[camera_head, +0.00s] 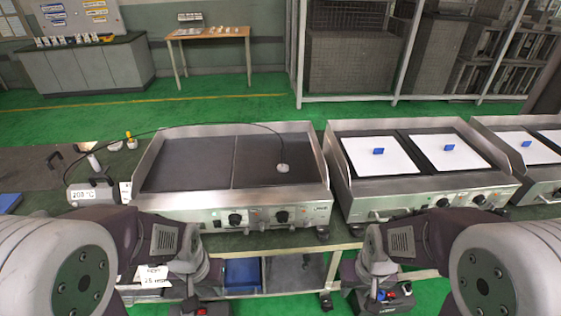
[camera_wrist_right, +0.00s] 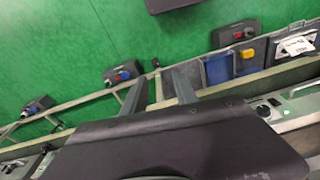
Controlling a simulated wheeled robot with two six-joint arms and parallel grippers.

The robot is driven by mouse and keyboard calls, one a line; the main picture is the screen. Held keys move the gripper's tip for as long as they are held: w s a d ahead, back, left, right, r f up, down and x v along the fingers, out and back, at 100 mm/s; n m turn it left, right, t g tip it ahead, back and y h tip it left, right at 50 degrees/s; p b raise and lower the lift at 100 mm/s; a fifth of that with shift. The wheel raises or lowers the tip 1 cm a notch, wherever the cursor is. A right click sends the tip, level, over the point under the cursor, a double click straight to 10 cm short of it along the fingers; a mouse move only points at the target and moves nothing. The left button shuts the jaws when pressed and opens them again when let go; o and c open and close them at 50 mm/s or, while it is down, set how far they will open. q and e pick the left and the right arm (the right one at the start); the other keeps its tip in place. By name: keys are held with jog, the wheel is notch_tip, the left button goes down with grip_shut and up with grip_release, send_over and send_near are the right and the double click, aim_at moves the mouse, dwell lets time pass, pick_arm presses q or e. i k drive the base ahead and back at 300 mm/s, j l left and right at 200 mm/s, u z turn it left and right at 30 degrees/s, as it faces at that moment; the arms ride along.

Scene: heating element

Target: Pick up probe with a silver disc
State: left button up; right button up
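The probe's silver disc (camera_head: 283,168) lies on the right half of the dark cooking plate of the left griddle (camera_head: 235,205). A thin black cable arcs from it over the plate to a meter (camera_head: 95,192) at the left. Both my arms are folded in front of the griddles, well short of the disc. In the right wrist view the two fingers of my right gripper (camera_wrist_right: 157,86) are apart with nothing between them. My left gripper's fingers cannot be made out at the left arm's end (camera_head: 190,265). The disc is not in the right wrist view.
A second griddle (camera_head: 430,187) with white sheets and blue blocks stands to the right, with another beyond it. A blue bin (camera_head: 243,272) sits on the shelf below. The left griddle's raised side walls border its plate, which is otherwise clear.

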aim_at(283, 167)
jog(key=i+l+u, duration=0.1)
jog(key=i, duration=0.35)
jog(key=i+l+u, duration=0.1)
jog(key=i+l, duration=0.25)
jog(key=i, duration=0.15)
